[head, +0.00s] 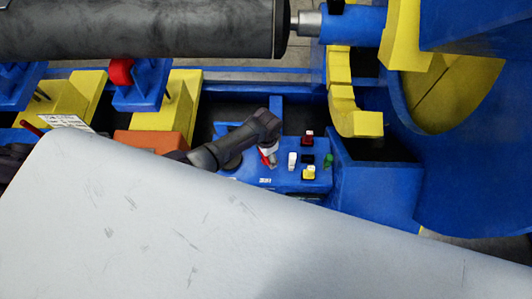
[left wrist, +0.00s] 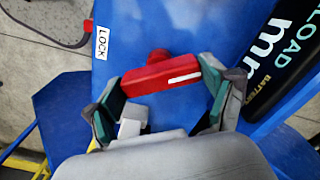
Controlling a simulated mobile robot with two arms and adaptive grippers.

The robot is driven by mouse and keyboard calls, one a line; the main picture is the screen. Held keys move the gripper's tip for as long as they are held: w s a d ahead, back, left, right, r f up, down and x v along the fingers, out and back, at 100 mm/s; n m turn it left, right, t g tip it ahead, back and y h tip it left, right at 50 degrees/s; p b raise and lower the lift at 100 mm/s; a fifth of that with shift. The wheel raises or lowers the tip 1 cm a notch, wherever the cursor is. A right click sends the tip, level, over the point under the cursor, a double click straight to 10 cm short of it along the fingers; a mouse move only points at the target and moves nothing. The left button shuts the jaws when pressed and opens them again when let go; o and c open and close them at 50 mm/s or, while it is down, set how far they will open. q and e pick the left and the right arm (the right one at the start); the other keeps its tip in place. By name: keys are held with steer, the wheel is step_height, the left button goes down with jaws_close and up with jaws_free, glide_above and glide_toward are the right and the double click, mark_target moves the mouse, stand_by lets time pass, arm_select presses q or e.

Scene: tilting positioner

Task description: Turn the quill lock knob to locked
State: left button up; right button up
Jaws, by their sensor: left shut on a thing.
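The quill lock knob (left wrist: 150,80) is a red bar handle with a white stripe near its right end, on a blue panel in the left wrist view. A LOCK label (left wrist: 102,42) is on the panel up and left of it; the striped end points right, away from the label. My left gripper (left wrist: 159,86) is shut on the knob, one finger at each end of the bar. In the head view my left gripper (head: 268,155) reaches down to the blue panel, and a bit of red shows at its tips. My right gripper is in neither view.
Right of the left gripper in the head view stand several coloured buttons, including a red one (head: 308,138) and a green one (head: 328,160). A dark cylinder (head: 140,30) crosses the top. A pale grey surface (head: 160,230) hides much of the foreground.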

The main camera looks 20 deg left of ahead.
arm_select(q)
steer(key=m, duration=0.3)
steer(key=shift+m, duration=1.8)
steer(key=o, duration=1)
steer(key=shift+r, duration=0.1)
step_height(320, 180, up, 12)
